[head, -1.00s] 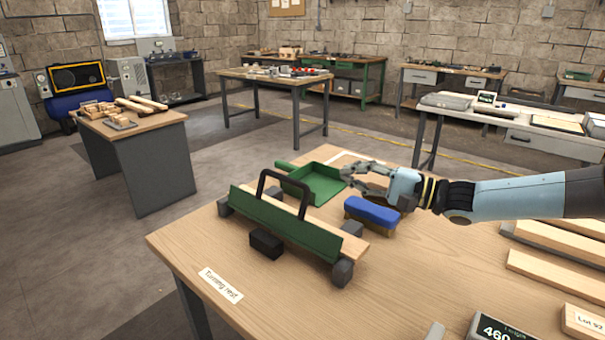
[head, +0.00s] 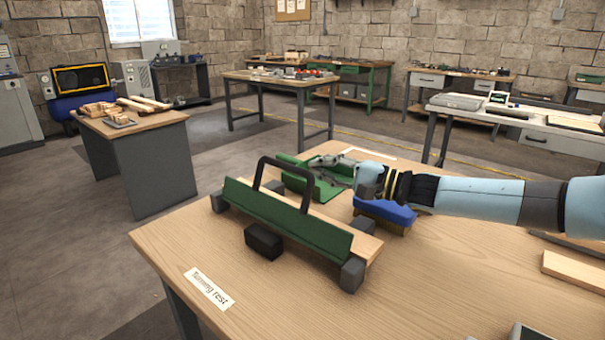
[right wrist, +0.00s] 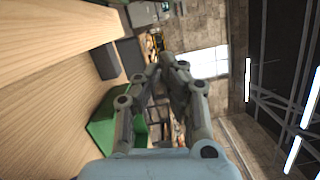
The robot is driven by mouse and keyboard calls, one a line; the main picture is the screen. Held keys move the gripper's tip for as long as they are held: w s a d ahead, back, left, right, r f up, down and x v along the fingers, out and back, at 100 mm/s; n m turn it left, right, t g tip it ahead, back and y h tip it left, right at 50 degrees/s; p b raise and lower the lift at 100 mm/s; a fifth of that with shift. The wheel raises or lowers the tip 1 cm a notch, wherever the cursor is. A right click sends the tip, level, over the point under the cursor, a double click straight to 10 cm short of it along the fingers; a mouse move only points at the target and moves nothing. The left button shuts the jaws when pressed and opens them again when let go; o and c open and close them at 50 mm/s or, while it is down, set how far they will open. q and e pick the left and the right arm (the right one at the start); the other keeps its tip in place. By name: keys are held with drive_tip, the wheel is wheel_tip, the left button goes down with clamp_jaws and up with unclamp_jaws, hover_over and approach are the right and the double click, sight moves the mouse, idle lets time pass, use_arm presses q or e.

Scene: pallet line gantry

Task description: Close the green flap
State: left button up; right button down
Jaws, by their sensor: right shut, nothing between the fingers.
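The long green flap (head: 283,222) runs along the near side of a wooden board (head: 364,248) on grey end blocks. It stands steeply tilted, its face toward the near side of the table. A black arched handle (head: 283,162) rises at its upper edge; I cannot tell which part it joins. My right gripper (head: 318,163) is shut and empty, beyond the flap and over a green dustpan (head: 327,188), apart from the flap. In the right wrist view its fingers (right wrist: 166,68) point away, with green (right wrist: 104,128) beside them. My left gripper is out of view.
A blue-topped brush (head: 386,211) lies beneath my right forearm. A black block (head: 263,241) sits just before the flap. A label (head: 209,288) is on the table's (head: 300,312) near left edge. Wooden strips (head: 575,272) lie at the right. The near middle table is clear.

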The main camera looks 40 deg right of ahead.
drive_tip(key=shift+w+a+r+p, duration=0.15)
drive_tip(key=shift+w+a+p, duration=0.1)
drive_tip(key=shift+a, duration=0.5)
drive_tip(key=shift+w+a+r+p, duration=0.1)
drive_tip(key=shift+w+a+p, duration=0.15)
drive_tip(key=shift+a, duration=0.55)
drive_tip(key=shift+w+a+r+p, duration=0.15)
drive_tip(key=shift+a+p, duration=0.15)
drive_tip(key=shift+a, duration=0.45)
